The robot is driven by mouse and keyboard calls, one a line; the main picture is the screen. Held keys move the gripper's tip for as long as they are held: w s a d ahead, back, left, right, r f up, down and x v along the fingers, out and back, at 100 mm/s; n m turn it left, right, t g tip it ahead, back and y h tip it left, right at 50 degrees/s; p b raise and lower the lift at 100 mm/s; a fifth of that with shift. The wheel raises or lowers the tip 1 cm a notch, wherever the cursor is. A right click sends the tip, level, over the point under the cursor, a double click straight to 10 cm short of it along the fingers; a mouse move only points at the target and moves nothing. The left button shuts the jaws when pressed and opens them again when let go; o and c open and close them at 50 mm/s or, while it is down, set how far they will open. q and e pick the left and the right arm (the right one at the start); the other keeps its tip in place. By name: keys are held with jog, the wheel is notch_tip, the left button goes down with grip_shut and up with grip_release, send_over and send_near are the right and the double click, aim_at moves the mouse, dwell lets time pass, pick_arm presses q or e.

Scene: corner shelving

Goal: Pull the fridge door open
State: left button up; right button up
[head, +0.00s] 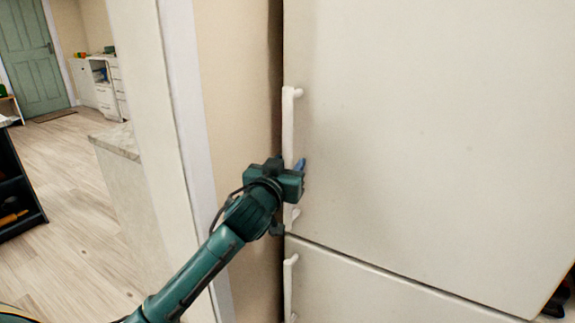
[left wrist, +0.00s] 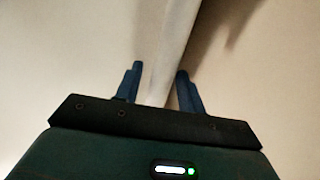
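The fridge's upper door (head: 430,120) is a large cream panel and looks closed. Its white vertical handle (head: 288,125) runs along the door's left edge. My left gripper (head: 300,165) is at the lower part of this handle, hiding a piece of it. In the left wrist view, the handle (left wrist: 172,45) runs down between the two blue fingers of my left gripper (left wrist: 160,88). The handle's lower end near the palm is partly hidden.
The fridge's lower door (head: 370,295) has its own white handle (head: 289,280) just below. A beige wall (head: 235,90) with a white edge stands close to the fridge's left side. Open wooden floor (head: 75,200) lies further left.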

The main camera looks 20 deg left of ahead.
pick_arm(q)
grip_shut()
dwell(0.5)
